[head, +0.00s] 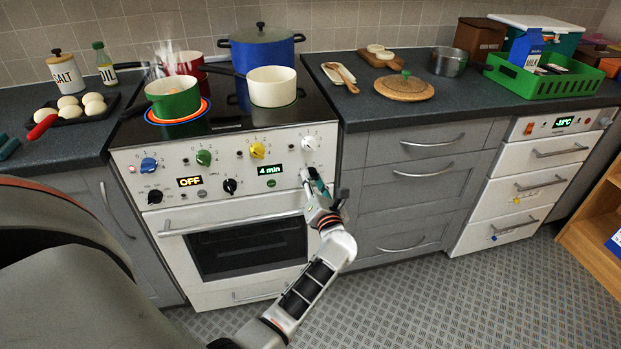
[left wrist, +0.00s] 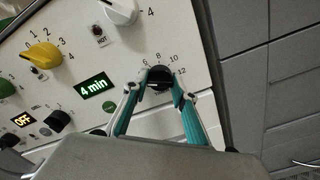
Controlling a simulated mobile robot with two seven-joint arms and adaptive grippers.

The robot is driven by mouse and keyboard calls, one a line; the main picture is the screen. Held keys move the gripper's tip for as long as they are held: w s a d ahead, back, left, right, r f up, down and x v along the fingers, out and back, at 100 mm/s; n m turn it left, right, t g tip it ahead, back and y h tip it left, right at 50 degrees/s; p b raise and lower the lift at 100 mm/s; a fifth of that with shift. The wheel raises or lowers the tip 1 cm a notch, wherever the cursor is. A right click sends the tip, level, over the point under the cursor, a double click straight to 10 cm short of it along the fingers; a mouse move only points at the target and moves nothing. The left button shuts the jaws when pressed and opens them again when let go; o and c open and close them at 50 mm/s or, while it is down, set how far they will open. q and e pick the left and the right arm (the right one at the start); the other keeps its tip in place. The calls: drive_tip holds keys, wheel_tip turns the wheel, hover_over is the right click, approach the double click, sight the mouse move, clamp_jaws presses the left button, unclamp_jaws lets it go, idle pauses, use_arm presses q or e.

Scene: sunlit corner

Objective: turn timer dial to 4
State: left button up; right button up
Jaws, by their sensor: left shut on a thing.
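The timer dial (left wrist: 160,78) is a black knob on the white stove front, with numbers such as 6, 8, 10 and 12 around it. My left gripper (left wrist: 157,88) is shut on it, with one teal finger on each side. In the head view my left gripper (head: 313,182) is at the right end of the stove panel and largely hides the dial. The green timer display (head: 270,169) reads 4 min; it also reads 4 min in the left wrist view (left wrist: 95,86). My right gripper is not in view.
Above the dial is a white knob (head: 308,143). Yellow (head: 257,151), green (head: 204,157) and blue (head: 149,165) knobs and a black knob (head: 230,186) are further left. The oven handle (head: 230,222) runs below. Pots stand on the hob; grey drawers (head: 420,180) are to the right.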

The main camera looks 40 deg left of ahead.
use_arm(q)
drive_tip(key=shift+m, duration=0.5)
drive_tip(key=o, duration=1.1)
drive_tip(key=v, duration=0.7)
drive_tip(key=shift+s+d, duration=0.2)
